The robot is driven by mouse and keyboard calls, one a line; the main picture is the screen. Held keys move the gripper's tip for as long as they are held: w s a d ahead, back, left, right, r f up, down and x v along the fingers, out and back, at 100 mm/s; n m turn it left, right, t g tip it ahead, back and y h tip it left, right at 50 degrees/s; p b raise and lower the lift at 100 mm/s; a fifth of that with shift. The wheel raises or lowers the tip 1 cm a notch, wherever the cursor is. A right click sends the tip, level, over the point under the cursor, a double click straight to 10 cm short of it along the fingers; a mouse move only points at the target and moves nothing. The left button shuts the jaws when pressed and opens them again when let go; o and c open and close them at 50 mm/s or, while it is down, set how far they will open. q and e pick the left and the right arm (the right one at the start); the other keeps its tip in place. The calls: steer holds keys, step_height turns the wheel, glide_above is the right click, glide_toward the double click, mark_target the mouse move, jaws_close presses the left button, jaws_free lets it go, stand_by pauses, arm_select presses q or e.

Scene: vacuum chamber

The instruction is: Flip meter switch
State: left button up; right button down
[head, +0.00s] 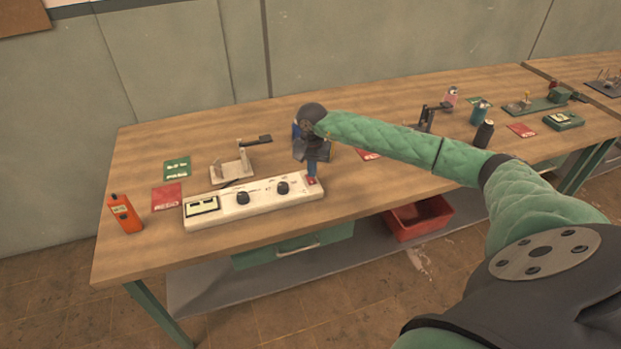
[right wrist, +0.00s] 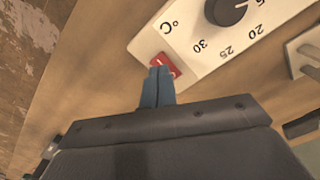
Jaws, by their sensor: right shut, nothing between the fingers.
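The meter is a long white panel (head: 260,200) on the wooden bench, with a small display at its left and two black knobs. Its red switch (head: 311,181) sits at the right end, and shows in the right wrist view (right wrist: 172,64) beside a temperature scale. My right gripper (head: 312,177) is shut and empty, its blue fingertips (right wrist: 158,72) pointing down at the switch and overlapping its edge. I cannot tell whether they touch it. The fingers hide part of the switch, so its position is unclear. My left gripper is not in view.
Several other instruments stand on the right of the bench. A red bin (head: 418,218) is below the bench.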

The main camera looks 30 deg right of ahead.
mark_target(312, 182)
steer(key=shift+r, duration=2.3)
